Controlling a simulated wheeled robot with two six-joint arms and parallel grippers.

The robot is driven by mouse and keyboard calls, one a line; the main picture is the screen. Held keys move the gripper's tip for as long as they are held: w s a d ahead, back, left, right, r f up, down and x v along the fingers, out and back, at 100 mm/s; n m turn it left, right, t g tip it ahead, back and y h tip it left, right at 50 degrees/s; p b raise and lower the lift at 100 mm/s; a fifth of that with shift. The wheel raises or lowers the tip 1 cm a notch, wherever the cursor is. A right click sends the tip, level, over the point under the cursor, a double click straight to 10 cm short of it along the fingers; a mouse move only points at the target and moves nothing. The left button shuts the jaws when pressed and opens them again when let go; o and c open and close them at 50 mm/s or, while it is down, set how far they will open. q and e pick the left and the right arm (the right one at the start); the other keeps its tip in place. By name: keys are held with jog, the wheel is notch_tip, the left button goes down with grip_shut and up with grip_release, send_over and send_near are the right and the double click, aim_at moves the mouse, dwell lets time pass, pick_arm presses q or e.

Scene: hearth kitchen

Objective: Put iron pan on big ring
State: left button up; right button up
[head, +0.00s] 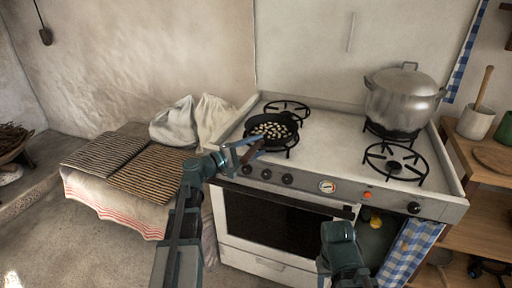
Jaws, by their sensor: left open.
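The black iron pan (257,136), with several pale pieces in it, sits on the front left ring of the white stove. Its handle seems to point down-left to my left gripper (244,151). My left gripper is open at the handle, its fingers close around or beside it; I cannot tell if they touch. The big ring (394,174) at the front right of the hob is bare. My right gripper (354,213) is low in front of the oven door, partly hidden by its own arm, and its jaws are unclear.
A large lidded metal pot (402,100) stands on the back right ring, just behind the big ring. The back left ring (287,107) is bare. The hob top between left and right rings is clear. Cloth sacks (190,122) lie left of the stove.

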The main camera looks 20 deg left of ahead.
pick_arm(q)
jog(key=shift+r, duration=0.2)
jog(key=v, duration=1.2)
jog(key=shift+f, duration=0.1)
